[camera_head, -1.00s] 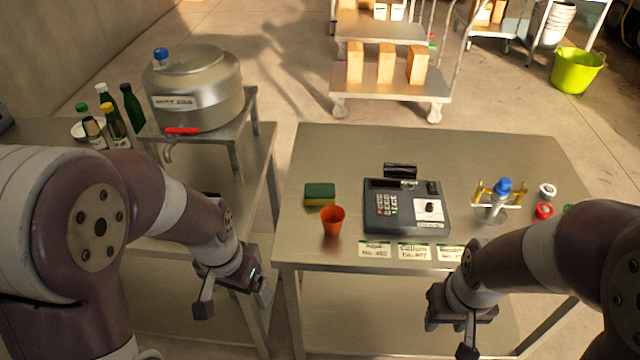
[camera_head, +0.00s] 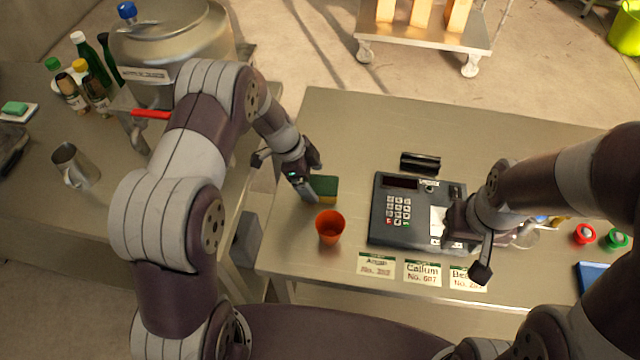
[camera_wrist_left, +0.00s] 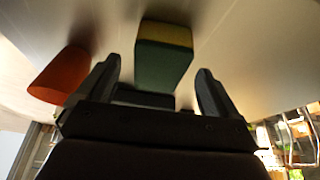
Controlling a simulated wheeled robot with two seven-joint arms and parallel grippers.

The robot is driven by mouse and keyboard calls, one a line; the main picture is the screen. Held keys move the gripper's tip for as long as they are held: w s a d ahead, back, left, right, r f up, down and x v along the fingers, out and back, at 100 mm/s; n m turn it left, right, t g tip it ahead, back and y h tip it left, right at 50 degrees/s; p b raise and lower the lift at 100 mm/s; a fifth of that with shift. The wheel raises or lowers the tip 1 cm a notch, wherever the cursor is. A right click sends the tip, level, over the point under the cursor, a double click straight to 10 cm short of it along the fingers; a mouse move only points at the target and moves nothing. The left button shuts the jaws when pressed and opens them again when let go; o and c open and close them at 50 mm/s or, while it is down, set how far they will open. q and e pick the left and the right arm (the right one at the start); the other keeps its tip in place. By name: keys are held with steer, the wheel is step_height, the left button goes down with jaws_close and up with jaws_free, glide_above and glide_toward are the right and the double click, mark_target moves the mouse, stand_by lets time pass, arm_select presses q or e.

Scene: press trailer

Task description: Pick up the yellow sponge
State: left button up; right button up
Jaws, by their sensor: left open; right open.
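The yellow sponge (camera_head: 327,198) with a green top layer lies on the steel table, behind the orange cup. In the head view my left gripper (camera_head: 305,180) is at the sponge's left side and hides part of it. In the left wrist view the sponge (camera_wrist_left: 165,55) shows its green and yellow faces, ahead of and between the two open fingers of the left gripper (camera_wrist_left: 158,85). No finger is seen closed on it. My right gripper (camera_head: 470,250) is open and empty, above the right part of the cash register.
The orange cup (camera_head: 330,228) stands close in front of the sponge; it also shows in the left wrist view (camera_wrist_left: 62,75). A cash register (camera_head: 400,210) sits to the right, with name cards (camera_head: 422,272) along the front edge. The table behind the sponge is clear.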

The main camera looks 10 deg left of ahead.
mark_target(316, 184)
arm_select(q)
steer(key=x, duration=0.3)
steer(key=shift+w, duration=0.1)
steer(key=shift+c, duration=0.3)
steer(key=c, duration=1)
steer(key=shift+o, duration=0.2)
arm_select(e)
steer(key=shift+w+r, duration=0.1)
steer(key=shift+r, duration=0.5)
